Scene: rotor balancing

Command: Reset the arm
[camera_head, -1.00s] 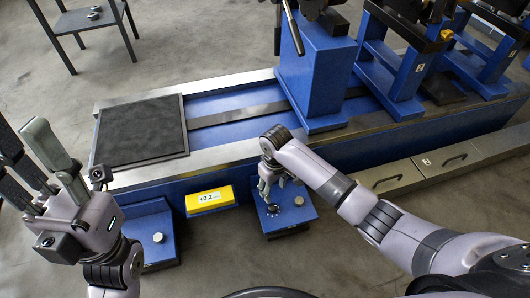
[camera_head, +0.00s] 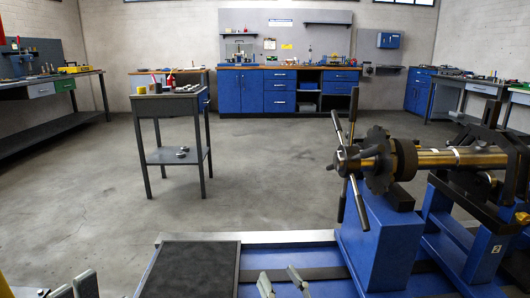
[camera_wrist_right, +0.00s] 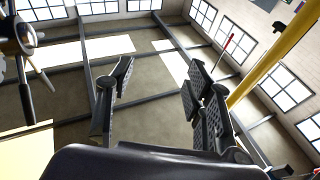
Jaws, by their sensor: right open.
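Only the fingertips of my right gripper (camera_head: 281,283) show at the bottom middle of the head view, over the blue machine bed. In the right wrist view my right gripper (camera_wrist_right: 160,85) is open, its dark ridged pads wide apart with nothing between them. The fingertips of my left gripper (camera_head: 74,289) show at the bottom left edge of the head view, spaced apart with nothing seen between them.
The balancing machine's rotor (camera_head: 440,160) and blue pedestal (camera_head: 385,235) stand right of my right gripper. A black mat (camera_head: 190,270) lies on the bed. A small dark table (camera_head: 170,105) stands on open floor; workbenches and blue cabinets (camera_head: 241,92) line the walls.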

